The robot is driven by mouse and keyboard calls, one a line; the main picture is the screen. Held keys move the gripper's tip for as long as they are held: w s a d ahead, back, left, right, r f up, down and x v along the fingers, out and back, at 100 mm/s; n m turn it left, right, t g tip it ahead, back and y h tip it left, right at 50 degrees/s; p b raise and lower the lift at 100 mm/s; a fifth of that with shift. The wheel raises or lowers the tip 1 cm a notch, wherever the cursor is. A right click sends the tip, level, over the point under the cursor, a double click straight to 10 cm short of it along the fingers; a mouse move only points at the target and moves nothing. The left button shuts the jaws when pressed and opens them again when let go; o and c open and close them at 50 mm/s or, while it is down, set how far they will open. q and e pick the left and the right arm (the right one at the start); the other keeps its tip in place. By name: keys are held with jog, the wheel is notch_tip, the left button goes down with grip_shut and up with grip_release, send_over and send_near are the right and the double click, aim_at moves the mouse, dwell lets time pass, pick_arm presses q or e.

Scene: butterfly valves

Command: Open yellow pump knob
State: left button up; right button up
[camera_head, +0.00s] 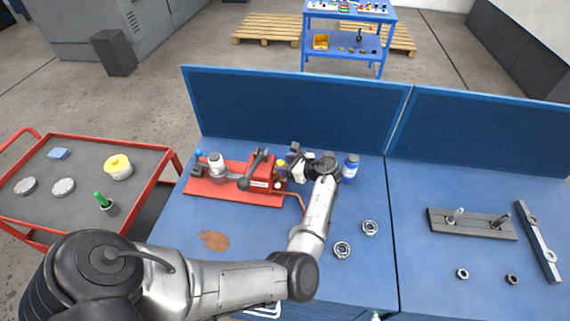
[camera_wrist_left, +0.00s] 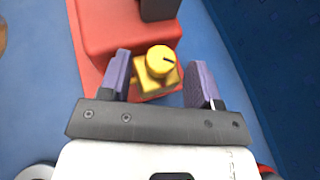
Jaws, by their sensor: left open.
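The yellow pump knob (camera_wrist_left: 160,61) is a round cap with a dark mark, on a yellow square base at the end of the red pump (camera_wrist_left: 115,30). In the head view the knob (camera_head: 281,163) shows small beside the red pump body (camera_head: 260,173). My left gripper (camera_wrist_left: 160,77) is open, with one purple-padded finger on each side of the knob and a visible gap on both sides. In the head view my left gripper (camera_head: 296,160) is at the pump's right end, partly hidden by its wrist. My right gripper is in neither view.
A black lever (camera_head: 255,168) rises from the pump, and a blue-and-white bottle (camera_head: 350,168) stands right of my wrist. Metal nuts (camera_head: 370,228) lie on the blue table (camera_head: 190,225). A blue panel (camera_head: 295,108) bounds the back. A red cart (camera_head: 145,190) stands left.

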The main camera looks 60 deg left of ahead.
pick_arm(q)
jog(key=shift+s+a+f, duration=0.15)
jog(key=shift+a, duration=0.1)
jog(key=c, duration=0.9)
jog(key=shift+c, duration=0.2)
jog(key=n+g+h+b, duration=0.3)
jog(key=n, duration=0.1)
jog(key=shift+w+a+g, duration=0.3)
jog(key=shift+g, duration=0.1)
jog(key=shift+w+a+n+g+h+b, duration=0.15)
jog(key=shift+n+g+h+b, duration=0.9)
jog(key=shift+n+h, duration=0.55)
